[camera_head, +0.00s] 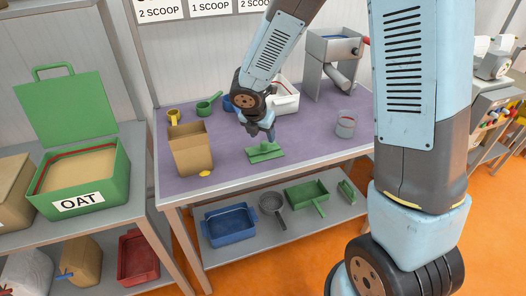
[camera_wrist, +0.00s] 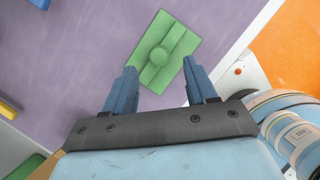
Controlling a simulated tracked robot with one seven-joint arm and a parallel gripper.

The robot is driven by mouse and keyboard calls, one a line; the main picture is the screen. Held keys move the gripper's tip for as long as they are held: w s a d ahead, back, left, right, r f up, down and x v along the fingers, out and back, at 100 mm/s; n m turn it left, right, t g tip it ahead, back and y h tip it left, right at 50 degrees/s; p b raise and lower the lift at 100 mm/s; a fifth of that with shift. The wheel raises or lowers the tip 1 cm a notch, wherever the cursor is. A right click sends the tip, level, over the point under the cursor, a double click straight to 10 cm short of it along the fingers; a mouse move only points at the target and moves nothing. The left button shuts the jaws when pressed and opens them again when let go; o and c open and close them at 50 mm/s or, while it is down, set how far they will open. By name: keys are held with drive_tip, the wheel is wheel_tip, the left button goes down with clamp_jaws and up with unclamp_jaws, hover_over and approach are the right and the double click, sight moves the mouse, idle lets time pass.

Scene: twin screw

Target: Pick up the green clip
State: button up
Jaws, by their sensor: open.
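The green clip (camera_head: 265,152) looks like a flat green rectangle with a raised ridge and a round knob. It lies on the purple table top near the front edge. It also shows in the wrist view (camera_wrist: 158,68), set at a slant. My gripper (camera_head: 268,136) is over the clip and hides part of it in the head view. In the wrist view my gripper (camera_wrist: 161,84) has its two blue fingers wide apart. The clip's near end shows between them, with nothing held. I cannot tell the exact height of the fingertips over it.
A brown paper bag (camera_head: 191,148) with a yellow piece (camera_head: 205,173) beside it stands left of the clip. A clear cup (camera_head: 345,125) is to the right. A white tub (camera_head: 284,97), green scoop (camera_head: 209,105) and metal machine (camera_head: 334,62) stand behind.

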sight(264, 143)
drive_tip(key=shift+x, duration=3.15)
drive_tip(key=shift+a, duration=0.15)
drive_tip(key=shift+c, duration=0.2)
drive_tip(key=c, duration=1)
